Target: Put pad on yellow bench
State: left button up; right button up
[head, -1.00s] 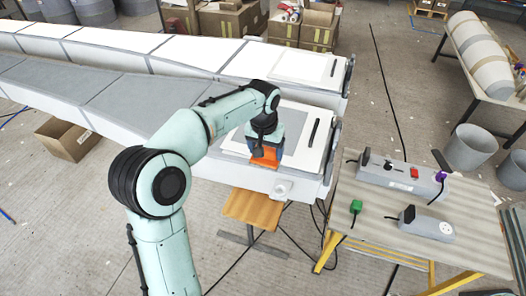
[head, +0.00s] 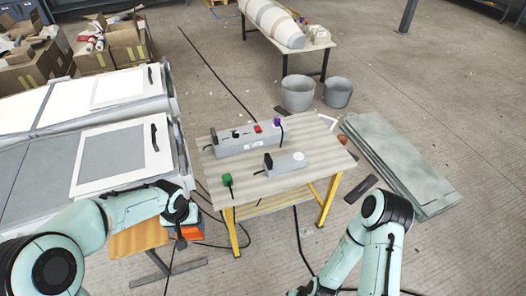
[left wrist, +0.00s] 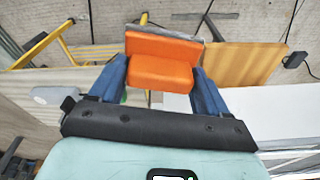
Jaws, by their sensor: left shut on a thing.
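The pad (head: 188,231), an orange block with a grey face, is in my left gripper (head: 181,218), low beside the end of the white mould. In the left wrist view the pad (left wrist: 160,72) sits between the two blue fingers of my left gripper (left wrist: 158,86), which are shut on it. The yellow bench (head: 326,152) has a pale wooden top and yellow legs and stands to the right of the pad, apart from it. My right gripper (head: 314,289) is at the bottom edge, mostly cut off; its jaws cannot be made out.
On the bench stand a long grey box (head: 247,139), a smaller grey device (head: 287,162) and a green plug (head: 227,180). A wooden stool (head: 138,238) is below the mould (head: 120,160). Grey sheets (head: 400,165) lie on the floor at right.

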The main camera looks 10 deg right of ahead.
aim_at(311, 129)
jog(key=i+l+z, duration=0.3)
jog(key=i+l, duration=0.3)
jog(key=l, duration=0.2)
jog(key=i+l+z, duration=0.3)
jog(key=i+l, duration=0.35)
jog(key=i+l+z, duration=0.3)
jog(key=i+l, duration=0.15)
jog(key=i, duration=0.3)
